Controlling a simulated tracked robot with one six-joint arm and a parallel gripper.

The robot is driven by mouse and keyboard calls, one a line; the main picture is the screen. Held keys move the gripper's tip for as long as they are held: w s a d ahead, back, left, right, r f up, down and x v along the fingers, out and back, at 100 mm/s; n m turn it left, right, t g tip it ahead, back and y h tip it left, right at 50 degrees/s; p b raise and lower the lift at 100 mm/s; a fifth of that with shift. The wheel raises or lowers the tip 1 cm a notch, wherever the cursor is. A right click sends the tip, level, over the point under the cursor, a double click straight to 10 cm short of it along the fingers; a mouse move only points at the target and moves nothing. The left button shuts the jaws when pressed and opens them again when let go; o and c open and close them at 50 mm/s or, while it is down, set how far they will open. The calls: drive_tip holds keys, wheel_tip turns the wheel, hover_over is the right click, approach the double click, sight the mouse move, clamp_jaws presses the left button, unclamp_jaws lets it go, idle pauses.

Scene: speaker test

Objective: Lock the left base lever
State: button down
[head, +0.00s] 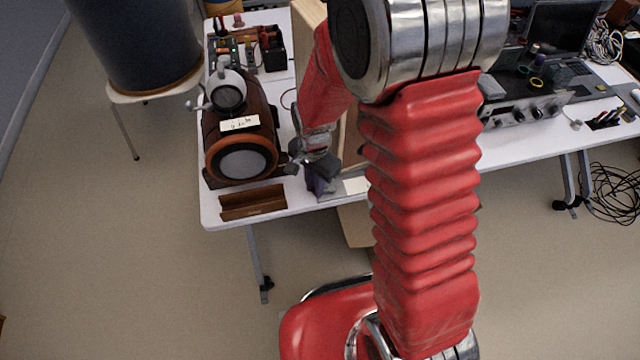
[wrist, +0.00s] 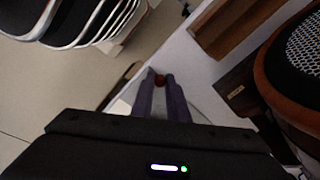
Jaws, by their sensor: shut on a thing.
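The wood-bodied speaker (head: 241,128) lies on the left part of the white table, its round grille facing the front. In the wrist view its grille (wrist: 306,45) and dark base (wrist: 243,90) are at the right. My gripper (head: 318,180) is low over the table's front edge, right of the speaker. In the wrist view its purple fingers (wrist: 160,84) are close together on a small red-brown knob (wrist: 160,78). I cannot tell whether this knob belongs to the left base lever. The lever's shape and position are hidden.
A brown wooden tray (head: 253,202) lies in front of the speaker. A tall wooden panel (head: 350,135) stands right of my gripper, partly behind my arm. Electronics (head: 525,112) and a laptop (head: 556,32) are farther right. The floor before the table is mostly clear.

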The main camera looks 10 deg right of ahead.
drive_tip(key=shift+w, duration=0.1)
drive_tip(key=c, duration=1.7)
unclamp_jaws()
wheel_tip(320, 180, up, 14)
drive_tip(key=shift+f, duration=0.1)
drive_tip(key=shift+n, duration=0.3)
